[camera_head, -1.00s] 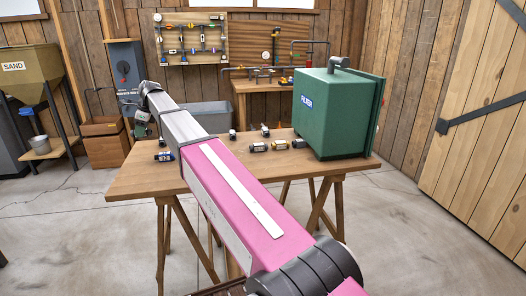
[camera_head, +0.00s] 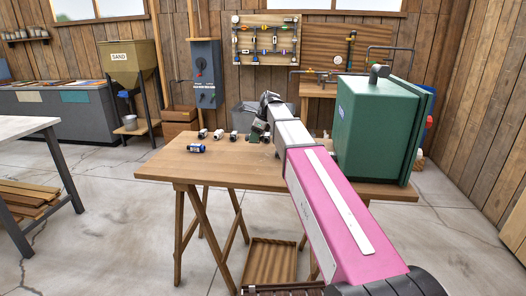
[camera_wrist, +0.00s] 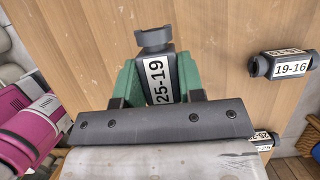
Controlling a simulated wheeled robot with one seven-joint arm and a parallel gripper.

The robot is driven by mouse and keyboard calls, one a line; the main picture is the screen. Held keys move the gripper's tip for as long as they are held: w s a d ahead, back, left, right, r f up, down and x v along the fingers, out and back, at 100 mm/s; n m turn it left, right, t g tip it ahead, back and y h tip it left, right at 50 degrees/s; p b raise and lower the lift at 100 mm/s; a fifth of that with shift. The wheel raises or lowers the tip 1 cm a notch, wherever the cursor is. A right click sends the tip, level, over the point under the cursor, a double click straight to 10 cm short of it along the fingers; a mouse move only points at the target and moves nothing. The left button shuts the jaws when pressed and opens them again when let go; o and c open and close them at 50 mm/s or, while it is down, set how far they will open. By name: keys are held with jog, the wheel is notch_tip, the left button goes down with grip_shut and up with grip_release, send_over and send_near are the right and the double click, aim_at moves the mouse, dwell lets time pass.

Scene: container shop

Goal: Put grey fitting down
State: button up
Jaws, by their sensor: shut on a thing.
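My gripper (camera_wrist: 158,88) has green fingers and is shut on a grey fitting (camera_wrist: 154,42) with a white label reading 25-19. In the head view my gripper (camera_head: 257,132) is over the back middle of the table (camera_head: 240,175), beside a row of fittings. The held fitting is mostly hidden there. I cannot tell whether it touches the tabletop.
A fitting labelled 19-16 (camera_wrist: 290,68) lies right of my gripper in the wrist view. Several more stand along the back edge. A green filter box (camera_head: 372,130) occupies the right end. The front middle looks clear.

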aim_at(263, 137)
jog(key=s+d+f, duration=0.1)
jog(key=d+f, duration=0.1)
jog(key=shift+s+d, duration=0.35)
jog(key=shift+d, duration=0.05)
jog(key=shift+f, duration=2)
jog(key=shift+f, duration=0.15)
jog(key=o, duration=1)
jog(key=v, duration=1.2)
